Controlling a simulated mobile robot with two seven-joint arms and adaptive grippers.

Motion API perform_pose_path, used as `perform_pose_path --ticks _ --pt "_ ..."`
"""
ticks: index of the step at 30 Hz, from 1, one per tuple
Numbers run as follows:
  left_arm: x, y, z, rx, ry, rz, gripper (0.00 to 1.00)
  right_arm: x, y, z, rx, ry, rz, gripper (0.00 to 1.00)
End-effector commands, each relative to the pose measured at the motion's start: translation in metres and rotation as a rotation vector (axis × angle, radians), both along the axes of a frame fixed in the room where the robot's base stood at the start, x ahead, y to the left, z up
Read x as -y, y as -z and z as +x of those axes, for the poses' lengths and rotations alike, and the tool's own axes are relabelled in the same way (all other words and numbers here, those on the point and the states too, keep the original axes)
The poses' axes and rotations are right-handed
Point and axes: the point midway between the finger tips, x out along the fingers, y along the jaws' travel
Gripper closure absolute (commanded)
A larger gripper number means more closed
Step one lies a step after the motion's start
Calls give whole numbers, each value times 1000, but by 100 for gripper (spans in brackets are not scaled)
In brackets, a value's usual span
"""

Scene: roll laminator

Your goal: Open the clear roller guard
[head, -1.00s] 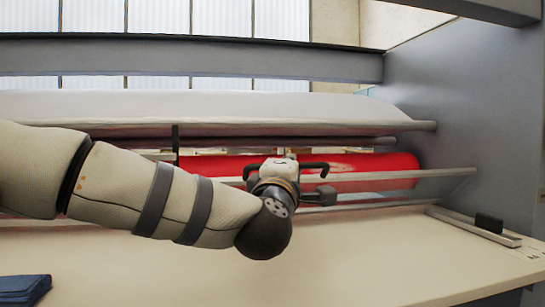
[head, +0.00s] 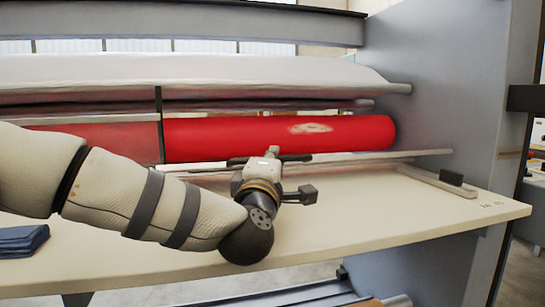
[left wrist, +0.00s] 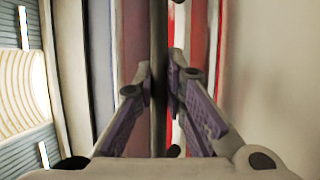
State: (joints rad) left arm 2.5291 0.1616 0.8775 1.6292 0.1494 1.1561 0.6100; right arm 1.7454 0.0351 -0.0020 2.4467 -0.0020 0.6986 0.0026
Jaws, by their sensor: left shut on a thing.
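My left gripper (head: 268,160) is at the front of the laminator, just below the red roller (head: 340,136). In the left wrist view my left gripper (left wrist: 160,85) has its fingers closed on a dark bar (left wrist: 160,40), which looks like a guard handle. A pale rail (head: 410,155) runs along the roller's lower front. My right gripper is out of view.
The cream table (head: 400,210) lies in front of the rollers, mostly bare. A dark blue folded cloth (head: 22,240) lies at its left. A grey side panel (head: 440,90) closes off the right. A black upright (head: 160,125) crosses the roller at left.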

Motion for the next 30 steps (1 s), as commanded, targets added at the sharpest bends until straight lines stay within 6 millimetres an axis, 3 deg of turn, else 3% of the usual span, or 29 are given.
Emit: perform_pose_path --ticks 8,9,20,23,30 --pt "2 1 -1 -3 5 0 100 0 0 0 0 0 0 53" --pt "2 1 -1 -3 5 0 80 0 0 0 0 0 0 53" --pt "1 1 -4 -2 3 1 80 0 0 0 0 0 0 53" --pt "-1 4 -21 -2 5 2 80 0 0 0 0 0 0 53" --pt "-8 16 -85 -2 7 3 80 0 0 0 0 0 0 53"
